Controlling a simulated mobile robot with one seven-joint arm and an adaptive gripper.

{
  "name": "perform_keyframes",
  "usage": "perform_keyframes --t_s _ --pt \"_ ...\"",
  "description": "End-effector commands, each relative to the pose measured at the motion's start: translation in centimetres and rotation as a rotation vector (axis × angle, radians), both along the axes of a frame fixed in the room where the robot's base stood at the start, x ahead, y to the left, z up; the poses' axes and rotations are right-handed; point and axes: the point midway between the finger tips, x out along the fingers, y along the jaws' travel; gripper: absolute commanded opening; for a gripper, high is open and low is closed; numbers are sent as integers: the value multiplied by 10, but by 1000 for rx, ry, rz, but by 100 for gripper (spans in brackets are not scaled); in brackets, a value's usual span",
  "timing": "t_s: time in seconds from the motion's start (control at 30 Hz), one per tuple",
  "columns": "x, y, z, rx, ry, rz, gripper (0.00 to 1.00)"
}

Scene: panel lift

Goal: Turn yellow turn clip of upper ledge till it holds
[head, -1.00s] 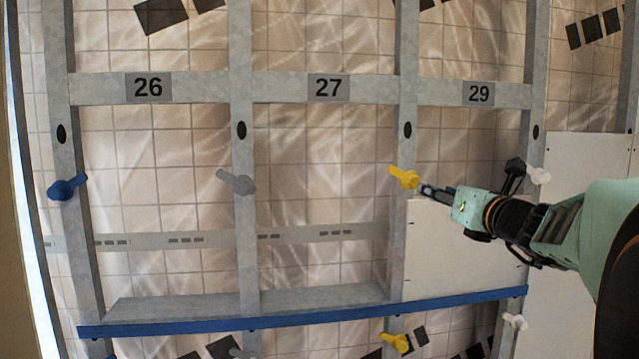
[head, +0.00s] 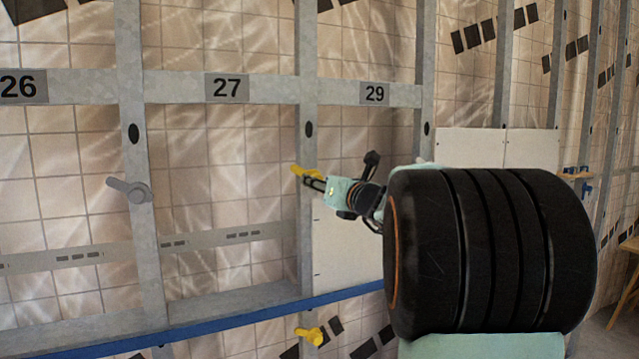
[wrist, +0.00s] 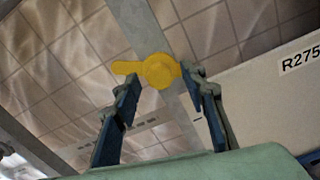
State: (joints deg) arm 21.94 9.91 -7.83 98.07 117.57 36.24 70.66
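The upper yellow turn clip (head: 300,170) sits on the grey upright between bays 27 and 29, above the top left corner of a white panel (head: 345,245). In the wrist view the clip (wrist: 158,71) shows a round hub with its lever pointing left. My gripper (head: 314,184) is just below and right of the clip in the head view. In the wrist view my gripper (wrist: 160,90) has its two fingers spread apart, with the hub between and just beyond the tips. The right fingertip is close to the hub; I cannot tell whether it touches.
A lower yellow clip (head: 312,336) sits below the blue ledge (head: 215,320). A grey clip (head: 130,190) is on the upright to the left. My own arm hides much of the right side. White panels (head: 500,147) stand behind it.

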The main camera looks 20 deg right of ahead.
Motion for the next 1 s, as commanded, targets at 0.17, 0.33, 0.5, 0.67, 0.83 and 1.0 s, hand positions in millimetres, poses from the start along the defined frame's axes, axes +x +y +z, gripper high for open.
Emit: perform_keyframes --t_s 0.17,0.33,0.5,0.67,0.83,1.0 --pt "0 0 0 0 0 0 18" --pt "0 0 0 0 0 0 0" --pt "0 0 -1 -7 0 0 0" --pt "0 0 -2 -45 -3 0 0" --pt "0 0 -4 -135 -7 0 0" --pt "0 0 -6 -273 -11 -1 0"
